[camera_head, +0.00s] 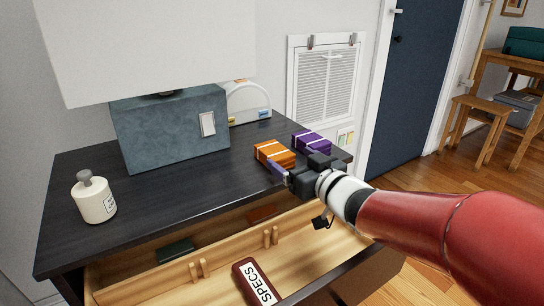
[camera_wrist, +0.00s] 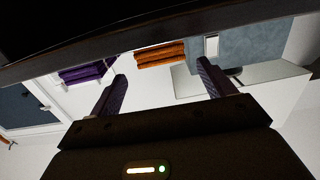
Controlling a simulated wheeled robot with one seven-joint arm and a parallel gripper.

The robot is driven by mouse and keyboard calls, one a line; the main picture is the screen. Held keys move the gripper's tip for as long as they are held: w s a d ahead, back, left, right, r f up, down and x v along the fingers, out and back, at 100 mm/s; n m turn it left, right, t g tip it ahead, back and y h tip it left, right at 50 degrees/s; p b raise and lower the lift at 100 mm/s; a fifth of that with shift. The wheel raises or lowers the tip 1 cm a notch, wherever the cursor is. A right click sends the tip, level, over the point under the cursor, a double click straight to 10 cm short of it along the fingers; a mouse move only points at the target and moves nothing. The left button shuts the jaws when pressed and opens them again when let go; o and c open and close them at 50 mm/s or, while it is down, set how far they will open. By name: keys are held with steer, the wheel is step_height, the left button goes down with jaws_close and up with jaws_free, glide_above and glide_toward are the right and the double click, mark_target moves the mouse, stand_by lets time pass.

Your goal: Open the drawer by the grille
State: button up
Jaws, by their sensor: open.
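The drawer (camera_head: 220,272) is pulled out of the dark dresser (camera_head: 185,185), its pale wooden inside showing. Its dark front panel (camera_head: 372,272) is at the lower right, partly behind my arm. The white wall grille (camera_head: 325,82) is behind the dresser's right end. My gripper (camera_head: 290,170) is open and empty, over the dresser's right front edge beside the orange bundle (camera_head: 274,153). Its two spread fingers show in the wrist view (camera_wrist: 163,86), with nothing between them. The drawer's handle is not visible.
A purple bundle (camera_head: 312,143), grey-blue box (camera_head: 172,130) and white bottle (camera_head: 95,198) stand on the dresser. The drawer holds a SPECS case (camera_head: 256,284), a dark green item (camera_head: 176,250) and a red-brown item (camera_head: 262,213). Wooden floor (camera_head: 440,180) is open at right.

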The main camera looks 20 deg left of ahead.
mark_target(274, 149)
steer(key=shift+f+x, duration=0.15)
steer(key=shift+x, duration=1.85)
steer(key=shift+f+x, duration=0.1)
steer(key=shift+x, duration=1.85)
steer(key=shift+s, duration=0.1)
steer(key=c, duration=1.1)
steer(key=shift+c, duration=0.2)
steer(key=shift+r, duration=0.1)
